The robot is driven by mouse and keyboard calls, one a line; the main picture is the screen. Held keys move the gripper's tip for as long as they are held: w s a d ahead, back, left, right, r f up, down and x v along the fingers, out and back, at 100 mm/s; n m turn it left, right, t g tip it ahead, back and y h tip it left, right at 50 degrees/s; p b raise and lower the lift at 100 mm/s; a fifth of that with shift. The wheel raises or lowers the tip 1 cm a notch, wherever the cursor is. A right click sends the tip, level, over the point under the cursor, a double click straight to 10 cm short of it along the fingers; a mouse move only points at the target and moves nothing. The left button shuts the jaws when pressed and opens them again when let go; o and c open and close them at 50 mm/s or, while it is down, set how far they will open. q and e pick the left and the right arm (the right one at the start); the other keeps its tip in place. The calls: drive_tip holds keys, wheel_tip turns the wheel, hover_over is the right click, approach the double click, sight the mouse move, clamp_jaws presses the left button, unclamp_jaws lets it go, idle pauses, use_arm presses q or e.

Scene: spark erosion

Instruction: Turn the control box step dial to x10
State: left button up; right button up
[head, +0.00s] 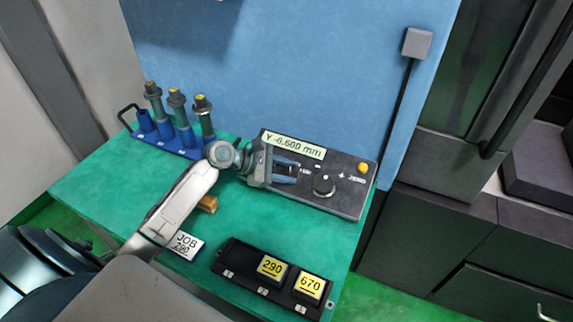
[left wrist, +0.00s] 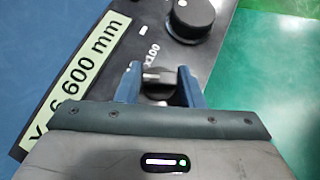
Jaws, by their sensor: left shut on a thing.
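The dark control box (head: 345,200) lies on the green bench with a pale display reading Y -6.600 mm (head: 293,145). My left gripper (head: 297,172) reaches over its left part. In the left wrist view my gripper (left wrist: 160,85) has its two blue fingers shut on a small dark step dial (left wrist: 157,78). An x100 label (left wrist: 153,55) shows just beyond the dial; other step marks and the pointer are hidden or too small to read. A larger round black knob (head: 324,185) sits to the right; it also shows in the left wrist view (left wrist: 193,17). My right gripper is not in view.
A yellow button (head: 363,168) is at the box's right. A blue rack (head: 182,150) with several tool holders stands at back left. A black tray (head: 235,255) with 290 and 670 blocks lies in front, beside a JOB 290 card (head: 186,244). A blue wall is behind.

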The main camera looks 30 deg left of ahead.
use_arm(q)
drive_tip(key=shift+w+r+m+g+h+p, duration=0.1)
drive_tip(key=shift+r+m+g+h+p, duration=0.1)
drive_tip(key=shift+m+g+p, duration=0.35)
drive_tip(key=shift+w+r+m+g+h+p, duration=0.1)
drive_tip(key=shift+m+g+h+p, duration=0.15)
drive_tip(key=shift+m+g, duration=0.3)
drive_tip(key=shift+f+m+g+p, duration=0.2)
drive_tip(key=shift+m+g+p, duration=0.6)
drive_tip(key=shift+m, duration=0.3)
drive_tip(key=o, duration=1)
drive_tip(key=shift+a, duration=0.1)
